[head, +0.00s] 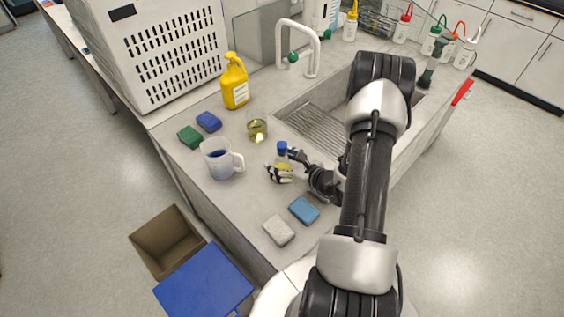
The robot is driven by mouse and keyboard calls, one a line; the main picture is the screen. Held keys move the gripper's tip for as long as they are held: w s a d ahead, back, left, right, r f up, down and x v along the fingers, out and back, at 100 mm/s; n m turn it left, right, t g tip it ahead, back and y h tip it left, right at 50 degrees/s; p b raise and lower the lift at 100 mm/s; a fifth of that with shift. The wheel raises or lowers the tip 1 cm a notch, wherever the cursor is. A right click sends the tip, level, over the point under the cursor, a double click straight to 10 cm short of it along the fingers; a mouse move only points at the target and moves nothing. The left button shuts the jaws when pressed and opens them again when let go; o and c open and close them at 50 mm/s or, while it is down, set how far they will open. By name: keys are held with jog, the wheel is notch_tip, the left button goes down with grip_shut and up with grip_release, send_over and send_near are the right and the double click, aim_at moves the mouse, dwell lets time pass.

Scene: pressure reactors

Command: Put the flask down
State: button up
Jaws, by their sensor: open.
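A small flask with a blue cap (282,147) stands upright on the grey counter, in front of the sink. Something yellow shows low on it, seemingly its contents. My gripper (283,164) reaches in from the right at counter height. Its fingers are open, one on the far side of the flask and one on the near side. Parts of the flask's lower body are hidden by the near finger. I cannot tell whether either finger touches the glass.
A beaker of yellow liquid (257,130) stands just behind. A blue-filled jug (219,161) is to the left. Blue (304,210) and white (278,230) sponges lie in front. A yellow bottle (235,84) is at the back, and the sink (306,105) lies behind the gripper.

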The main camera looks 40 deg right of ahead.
dwell(0.3)
jog(key=shift+r, duration=0.3)
jog(key=p+v, duration=0.2)
jog(key=v, duration=1)
jog(key=shift+f, duration=0.25)
